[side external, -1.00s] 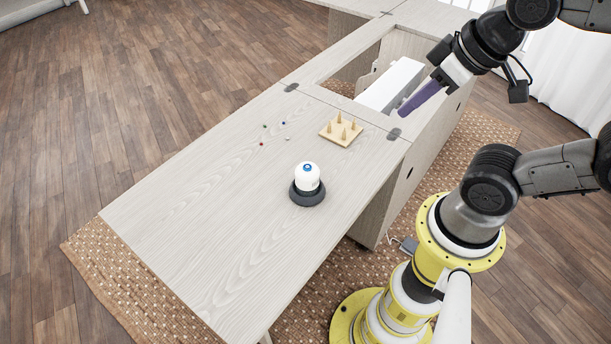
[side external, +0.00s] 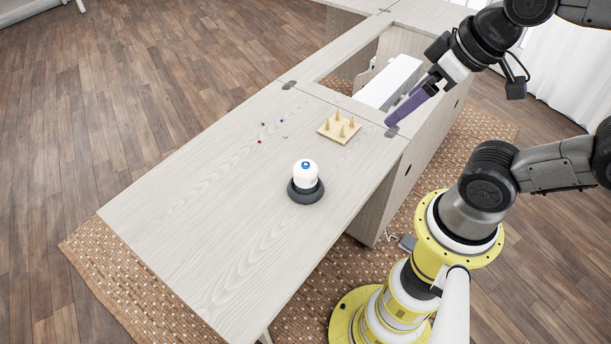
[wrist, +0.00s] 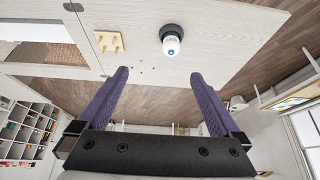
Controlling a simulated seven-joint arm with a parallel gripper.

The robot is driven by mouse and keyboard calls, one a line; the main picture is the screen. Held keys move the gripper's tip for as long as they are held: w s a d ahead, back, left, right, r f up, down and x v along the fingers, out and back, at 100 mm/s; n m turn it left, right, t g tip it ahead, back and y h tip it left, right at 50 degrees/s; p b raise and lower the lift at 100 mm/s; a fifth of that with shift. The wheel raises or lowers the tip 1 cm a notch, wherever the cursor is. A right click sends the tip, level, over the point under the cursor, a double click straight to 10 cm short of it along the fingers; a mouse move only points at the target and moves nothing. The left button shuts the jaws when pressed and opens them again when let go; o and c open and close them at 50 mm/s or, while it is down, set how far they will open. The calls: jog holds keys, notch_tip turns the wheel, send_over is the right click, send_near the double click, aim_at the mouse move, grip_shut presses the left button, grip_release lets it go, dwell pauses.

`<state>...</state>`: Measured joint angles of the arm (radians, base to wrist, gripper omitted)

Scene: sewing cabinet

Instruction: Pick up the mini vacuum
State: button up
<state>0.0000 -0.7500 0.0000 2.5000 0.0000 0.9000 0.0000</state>
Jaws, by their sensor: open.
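The mini vacuum (side external: 306,174) stands upright on the light wooden cabinet top. It has a white rounded body with a blue spot on top and a dark round base. It also shows in the wrist view (wrist: 171,42), beyond the fingertips and right of centre. My gripper (side external: 391,122) has purple fingers and is above the right edge of the cabinet top, up and right of the vacuum and apart from it. In the wrist view my gripper (wrist: 159,75) is open, with nothing between its fingers.
A wooden peg block (side external: 340,128) stands between the vacuum and my gripper. Several small coloured pins (side external: 262,142) lie left of it. A white box-like object (side external: 388,82) sits in the cabinet opening behind. The cabinet top (side external: 205,235) is clear at the front left.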

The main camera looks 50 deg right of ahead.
jog(key=n+g, duration=0.4)
jog(key=n, duration=1.7)
send_over(306, 164)
notch_tip(306, 164, down, 10)
jog(key=shift+g, duration=0.8)
notch_tip(306, 164, down, 12)
jog(key=shift+r, duration=0.2)
jog(key=shift+f, duration=2.95)
